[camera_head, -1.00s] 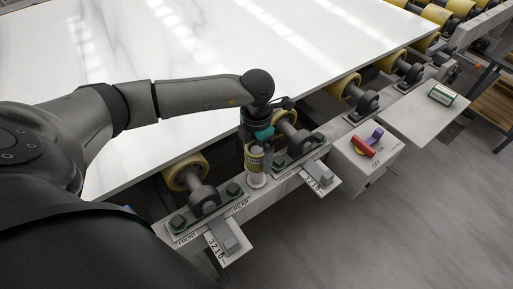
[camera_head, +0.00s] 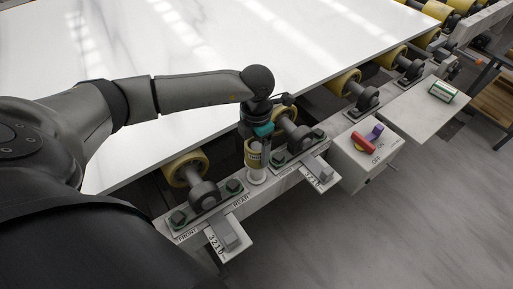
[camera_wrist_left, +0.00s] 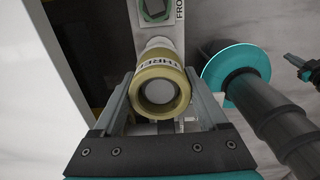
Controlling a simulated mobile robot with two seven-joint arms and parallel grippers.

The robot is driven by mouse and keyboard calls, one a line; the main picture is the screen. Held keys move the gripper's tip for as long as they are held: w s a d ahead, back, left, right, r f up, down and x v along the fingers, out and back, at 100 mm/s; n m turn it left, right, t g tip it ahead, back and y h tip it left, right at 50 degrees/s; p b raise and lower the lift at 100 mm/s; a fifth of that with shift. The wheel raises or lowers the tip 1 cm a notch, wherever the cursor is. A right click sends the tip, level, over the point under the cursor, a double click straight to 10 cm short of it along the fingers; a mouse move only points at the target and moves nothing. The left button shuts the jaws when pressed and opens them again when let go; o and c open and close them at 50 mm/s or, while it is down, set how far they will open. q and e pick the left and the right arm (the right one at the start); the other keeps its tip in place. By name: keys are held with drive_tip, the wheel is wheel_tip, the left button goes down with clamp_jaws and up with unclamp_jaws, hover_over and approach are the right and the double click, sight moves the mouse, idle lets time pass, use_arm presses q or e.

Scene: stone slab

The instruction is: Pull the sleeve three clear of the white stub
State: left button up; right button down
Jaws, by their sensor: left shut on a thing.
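Sleeve three (camera_head: 254,157) is a short yellow-tan tube with a pale label band, standing upright on the near rail. The white stub (camera_head: 257,177) shows as a pale round collar right under it. My left gripper (camera_head: 253,148) points down and is shut on the sleeve. In the left wrist view the sleeve (camera_wrist_left: 142,75) sits between both fingers (camera_wrist_left: 161,95), with "THREE" partly readable on its band. A pale round end (camera_wrist_left: 160,92) shows inside its bore, so the sleeve still appears to be around the stub.
Yellow rollers (camera_head: 187,168) in dark bearing brackets stand close on either side. The white slab (camera_head: 200,50) lies behind. Scale plates (camera_head: 229,236) stick out in front, and a switch box (camera_head: 363,160) with red and purple levers stands to the right.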

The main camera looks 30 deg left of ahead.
use_arm(q)
drive_tip(key=shift+r, duration=0.2)
drive_tip(key=shift+r+p, duration=3)
drive_tip(key=shift+r, duration=0.5)
drive_tip(key=shift+r, duration=0.1)
drive_tip(key=shift+r+p, duration=2.35)
drive_tip(key=shift+r, duration=0.5)
